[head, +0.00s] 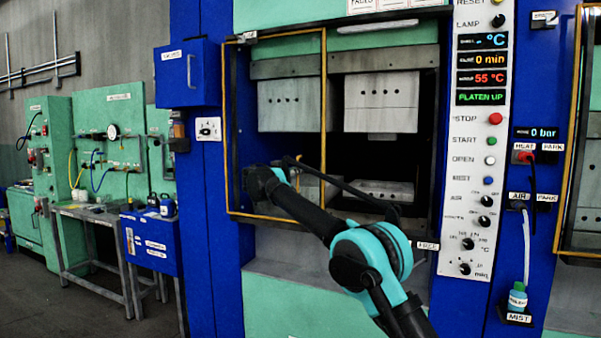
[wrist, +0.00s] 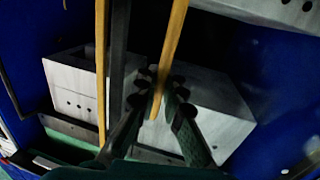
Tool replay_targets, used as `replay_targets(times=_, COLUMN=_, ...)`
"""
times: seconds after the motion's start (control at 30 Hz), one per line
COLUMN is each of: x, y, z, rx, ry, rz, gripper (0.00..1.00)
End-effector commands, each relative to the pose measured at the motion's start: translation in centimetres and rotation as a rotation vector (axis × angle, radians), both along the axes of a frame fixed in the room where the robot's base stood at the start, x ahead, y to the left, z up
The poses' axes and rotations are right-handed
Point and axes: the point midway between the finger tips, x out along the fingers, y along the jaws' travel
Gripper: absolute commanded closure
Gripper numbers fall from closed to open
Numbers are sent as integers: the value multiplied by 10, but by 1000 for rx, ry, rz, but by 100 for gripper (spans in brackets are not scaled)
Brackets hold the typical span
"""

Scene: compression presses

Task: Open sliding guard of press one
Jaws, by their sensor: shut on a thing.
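The sliding guard (head: 323,95) of the press is a thin yellow frame. In the head view it stands across the left part of the press opening, and the right part is uncovered. In the wrist view my gripper (wrist: 158,88) is shut on an upright yellow bar (wrist: 173,45) of the guard, near the bar's lower end. A second yellow bar (wrist: 101,70) stands to its left. In the head view my arm reaches into the lower opening, and the fingers are hard to make out.
Pale platen blocks (head: 381,100) hang in the opening, with lower blocks (head: 380,190) beneath. A control panel (head: 478,150) stands to the right, reading PLATEN UP and 55 °C. A blue box (head: 187,75) juts out at upper left. A workbench (head: 85,212) stands farther left.

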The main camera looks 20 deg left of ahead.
Motion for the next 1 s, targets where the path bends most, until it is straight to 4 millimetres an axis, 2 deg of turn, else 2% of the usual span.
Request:
replay_targets(times=0.23, x=-1, y=1, z=-1, rx=1, ry=1, rz=2, gripper=100)
replay_targets(times=0.27, x=-1, y=1, z=-1, rx=1, ry=1, rz=2, gripper=90)
replay_targets(times=0.33, x=-1, y=1, z=-1, rx=1, ry=1, rz=2, gripper=81)
replay_targets(times=0.67, x=-2, y=1, z=0, rx=0, ry=1, rz=1, gripper=81)
replay_targets(times=0.83, x=-19, y=5, z=0, rx=0, ry=0, rz=2, gripper=81)
replay_targets(times=1.0, x=-52, y=13, z=0, rx=0, ry=1, rz=3, gripper=81)
